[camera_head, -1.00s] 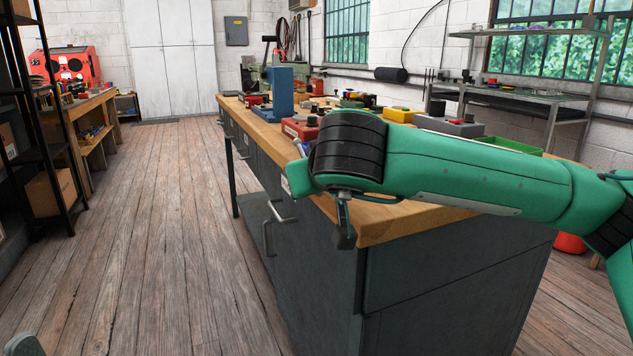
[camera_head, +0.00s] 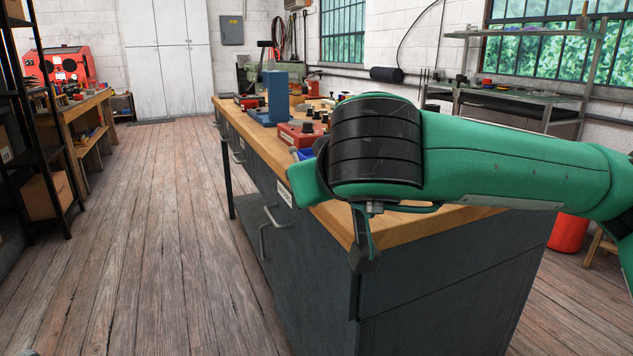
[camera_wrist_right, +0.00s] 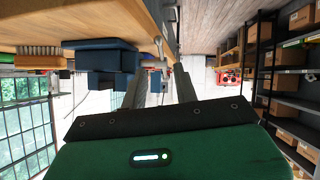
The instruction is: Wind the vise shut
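The vise appears in the right wrist view as a blue body (camera_wrist_right: 100,45) at the bench edge; this view is upside down. A grey screw end with a handle bar (camera_wrist_right: 158,48) sticks out from it. My right gripper (camera_wrist_right: 157,76) has its two dark fingers spread with a gap between them. The handle shows just beyond the fingertips, and I see no grip on it. In the head view only a small blue piece (camera_head: 304,153), probably the vise, shows beside my right wrist. My wrist hides the rest and the gripper fingers.
The wooden bench top (camera_head: 262,142) carries a tall blue block (camera_head: 278,95) and a red box (camera_head: 301,133). A brush (camera_wrist_right: 38,51) lies near the vise. Drawer handles (camera_head: 275,230) jut from the bench side. The plank floor (camera_head: 150,220) to the left is clear.

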